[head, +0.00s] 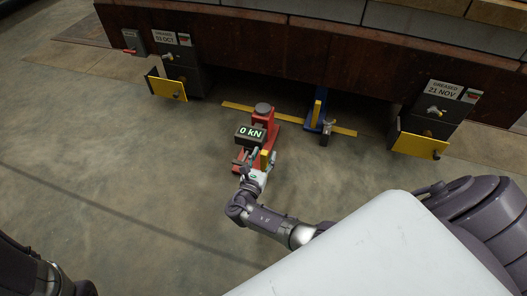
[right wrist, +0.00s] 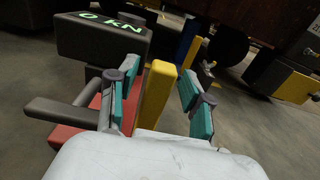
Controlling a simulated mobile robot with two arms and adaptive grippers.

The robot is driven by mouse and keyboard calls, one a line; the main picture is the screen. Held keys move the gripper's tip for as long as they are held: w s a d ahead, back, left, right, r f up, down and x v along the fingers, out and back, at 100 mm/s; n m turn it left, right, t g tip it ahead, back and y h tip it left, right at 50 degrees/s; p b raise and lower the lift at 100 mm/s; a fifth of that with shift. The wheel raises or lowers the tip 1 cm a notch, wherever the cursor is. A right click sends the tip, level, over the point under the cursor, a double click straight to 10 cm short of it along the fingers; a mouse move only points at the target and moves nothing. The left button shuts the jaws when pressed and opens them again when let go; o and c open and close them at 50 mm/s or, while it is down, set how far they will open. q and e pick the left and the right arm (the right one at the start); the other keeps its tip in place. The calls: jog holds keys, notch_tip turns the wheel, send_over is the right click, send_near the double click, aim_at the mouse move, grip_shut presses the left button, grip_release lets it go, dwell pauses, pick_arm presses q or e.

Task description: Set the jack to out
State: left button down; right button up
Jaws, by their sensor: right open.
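The red jack (head: 272,132) stands on the floor near the dark rusty beam, with a dark display box (head: 250,134) reading 0 kN. The box also shows at the upper left of the right wrist view (right wrist: 100,38). A yellow upright lever (head: 264,159) is at the jack's near end. My right gripper (head: 254,172) is at this lever. In the right wrist view, the open teal-padded fingers (right wrist: 158,90) stand either side of the yellow lever (right wrist: 157,92), with a visible gap on the right. Contact on the left is unclear. My left gripper is out of view.
A blue jack (head: 317,112) with a yellow lever stands to the right. A yellow strip (head: 343,131) lies on the floor. Cabinets with yellow flaps (head: 167,89) (head: 419,146) hang below the beam (head: 240,45). The floor on the left is clear.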

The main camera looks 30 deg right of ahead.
notch_tip(320, 180, up, 10)
jog(key=shift+f, duration=0.15)
dwell(0.3)
dwell(0.4)
